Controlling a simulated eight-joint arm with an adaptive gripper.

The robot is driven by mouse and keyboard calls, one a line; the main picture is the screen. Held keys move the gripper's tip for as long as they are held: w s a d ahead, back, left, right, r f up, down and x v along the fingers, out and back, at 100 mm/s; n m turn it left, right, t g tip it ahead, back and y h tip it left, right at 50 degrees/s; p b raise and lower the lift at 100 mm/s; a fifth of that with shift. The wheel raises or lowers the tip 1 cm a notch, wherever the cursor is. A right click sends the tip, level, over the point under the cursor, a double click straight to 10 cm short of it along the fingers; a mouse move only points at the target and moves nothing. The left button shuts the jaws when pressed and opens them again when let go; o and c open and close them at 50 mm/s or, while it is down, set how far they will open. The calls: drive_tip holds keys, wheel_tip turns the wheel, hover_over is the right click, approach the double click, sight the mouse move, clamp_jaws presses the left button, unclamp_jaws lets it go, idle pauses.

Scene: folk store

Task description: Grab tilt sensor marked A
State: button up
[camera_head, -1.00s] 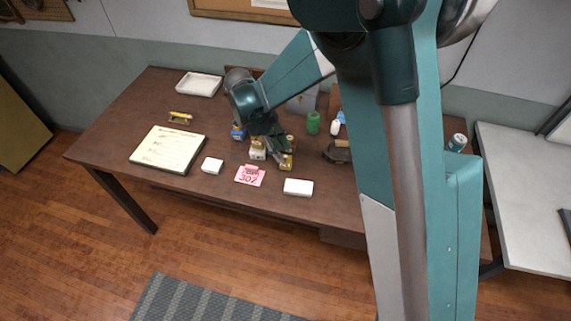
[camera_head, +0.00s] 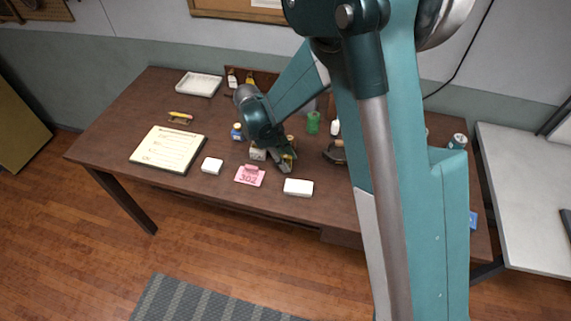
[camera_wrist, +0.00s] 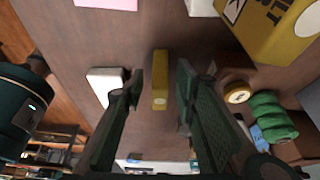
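In the wrist view, a slim yellow block (camera_wrist: 160,82) sits between the two fingers of my gripper (camera_wrist: 160,95), with gaps on both sides. No mark is readable on it. My gripper is open. A larger yellow box (camera_wrist: 285,35) at the upper right carries partly cut-off black lettering that seems to end in "LT" and a pale round spot; I cannot make out an A. In the head view, my gripper (camera_head: 285,167) is low over the table's front middle, partly hiding a yellow piece (camera_head: 289,158).
A pink "302" card (camera_head: 249,176), white boxes (camera_head: 298,187) (camera_head: 212,165) and a pale box (camera_head: 257,153) lie nearby on the brown table (camera_head: 120,110). A green spool (camera_head: 313,122) and a brass-coloured round item (camera_wrist: 237,92) stand close by.

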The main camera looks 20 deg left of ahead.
sight(285, 156)
clamp_jaws()
drive_tip(key=shift+r, duration=0.15)
idle(0.4)
drive_tip(key=shift+r, duration=4.85)
